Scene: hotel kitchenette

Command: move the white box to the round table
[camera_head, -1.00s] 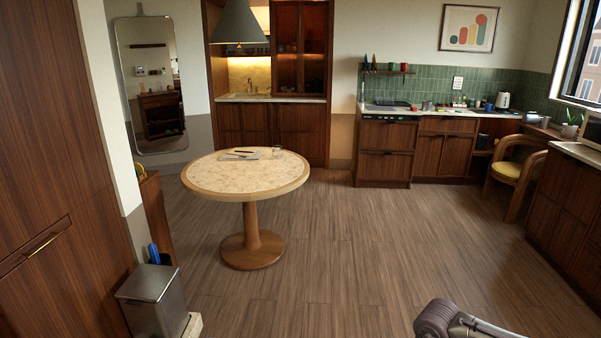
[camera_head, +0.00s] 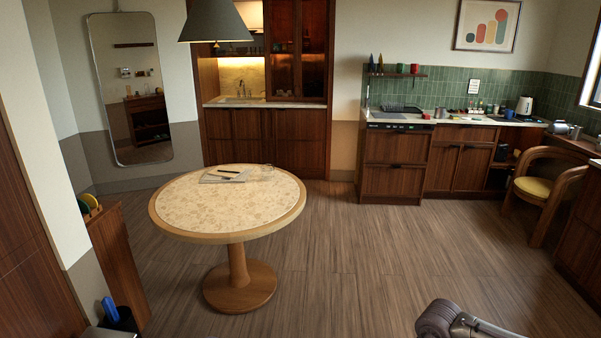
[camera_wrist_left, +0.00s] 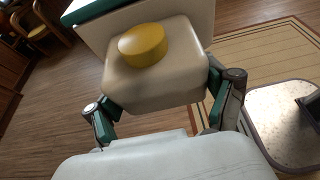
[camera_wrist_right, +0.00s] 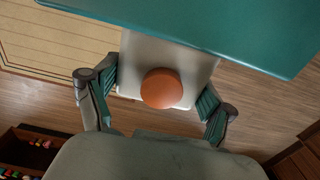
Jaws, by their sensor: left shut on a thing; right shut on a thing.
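The round table (camera_head: 168,222) has a pale speckled top, a wooden rim and one pedestal, and stands left of centre in the head view. The white box is out of the head view. In the left wrist view my left gripper (camera_wrist_left: 160,95) is shut on a cream end of the white box (camera_wrist_left: 125,80), which bears a yellow round knob. In the right wrist view my right gripper (camera_wrist_right: 158,88) is shut on another pale part of the box (camera_wrist_right: 150,52), which bears an orange knob. Teal parts lie beyond both grips. The rest of the box is hidden.
A wooden cabinet (camera_head: 118,260) and dark bin (camera_head: 120,318) stand at left. A chair (camera_head: 540,190) is at right. Floor (camera_head: 350,260) right of the table is clear.

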